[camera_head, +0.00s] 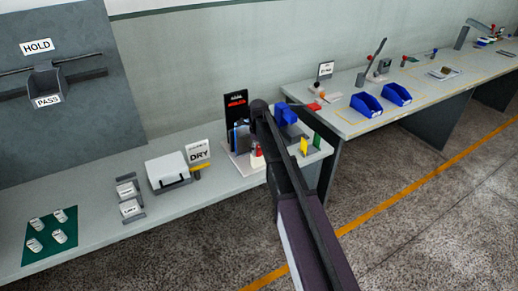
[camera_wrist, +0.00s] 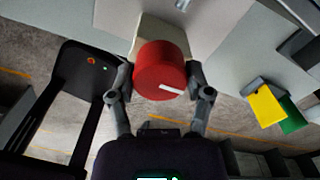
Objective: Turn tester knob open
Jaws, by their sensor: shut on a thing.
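The tester knob (camera_wrist: 160,66) is a red cylinder with a white line on its face, in the upper middle of the wrist view. The line lies nearly level, tilted slightly down to the right. The knob sits on a pale beige block (camera_wrist: 163,32). My gripper (camera_wrist: 162,78) has one finger on each side of the knob and is shut on it. In the head view, my arm reaches to the bench's right end and hides much of the tester station. A small red part (camera_head: 257,160) shows beside the arm there; I cannot tell if it is the knob.
A black panel with a red display (camera_head: 236,105) stands behind the station. A yellow card (camera_wrist: 266,105) and a green card (camera_wrist: 293,118) stand to the knob's right. A DRY sign (camera_head: 199,152) and white box (camera_head: 166,168) are left. Blue bins (camera_head: 366,104) sit on another bench.

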